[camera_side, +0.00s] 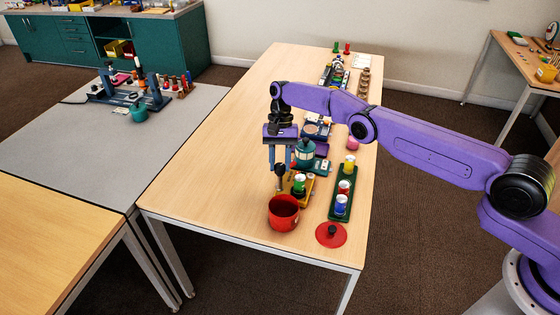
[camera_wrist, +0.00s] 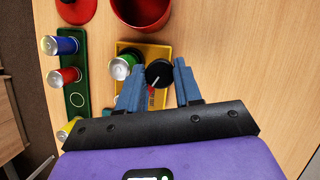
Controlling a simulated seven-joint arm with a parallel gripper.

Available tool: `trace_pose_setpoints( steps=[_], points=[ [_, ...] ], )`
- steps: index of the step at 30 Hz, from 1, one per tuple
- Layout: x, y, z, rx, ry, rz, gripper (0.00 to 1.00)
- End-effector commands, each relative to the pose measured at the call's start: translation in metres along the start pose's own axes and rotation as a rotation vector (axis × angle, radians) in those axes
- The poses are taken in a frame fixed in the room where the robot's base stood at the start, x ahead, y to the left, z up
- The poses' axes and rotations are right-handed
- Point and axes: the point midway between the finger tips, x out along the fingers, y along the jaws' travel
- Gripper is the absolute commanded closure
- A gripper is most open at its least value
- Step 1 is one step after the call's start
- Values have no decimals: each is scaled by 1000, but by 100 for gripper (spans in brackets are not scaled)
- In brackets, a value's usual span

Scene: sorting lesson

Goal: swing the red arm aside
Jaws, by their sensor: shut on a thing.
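My gripper (camera_side: 280,168) points down over a yellow base (camera_side: 304,189) with a green-and-white can (camera_side: 299,183) on it. Its two blue fingers are shut on a round black knob (camera_side: 281,171), which also shows between the fingertips in the wrist view (camera_wrist: 159,73). The knob stands beside the can. A small red patch (camera_wrist: 152,91) shows just below the knob in the wrist view. The fingers and knob hide most of it, so I cannot tell the red arm's full shape or angle.
A red pot (camera_side: 284,212) stands close in front of the base, and a red lid (camera_side: 331,235) lies to its right. A green tray (camera_side: 335,209) holds blue, red and yellow cans. A teal kettle-like thing (camera_side: 306,152) stands behind. The table left of my gripper is clear.

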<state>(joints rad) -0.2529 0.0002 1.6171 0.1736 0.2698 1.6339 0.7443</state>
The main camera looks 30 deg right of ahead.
Motion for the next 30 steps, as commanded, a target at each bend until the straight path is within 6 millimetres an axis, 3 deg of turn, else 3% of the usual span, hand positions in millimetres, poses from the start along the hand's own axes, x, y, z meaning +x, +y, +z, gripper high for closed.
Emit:
trace_pose_setpoints(
  steps=[9,10,12,23,30],
  points=[
    [0,2,0,2,-2,6,96],
    [0,2,0,2,-2,6,56],
    [0,2,0,2,-3,6,41],
    [-2,1,1,1,-2,4,41],
    [-17,1,6,1,-1,2,41]
  ],
)
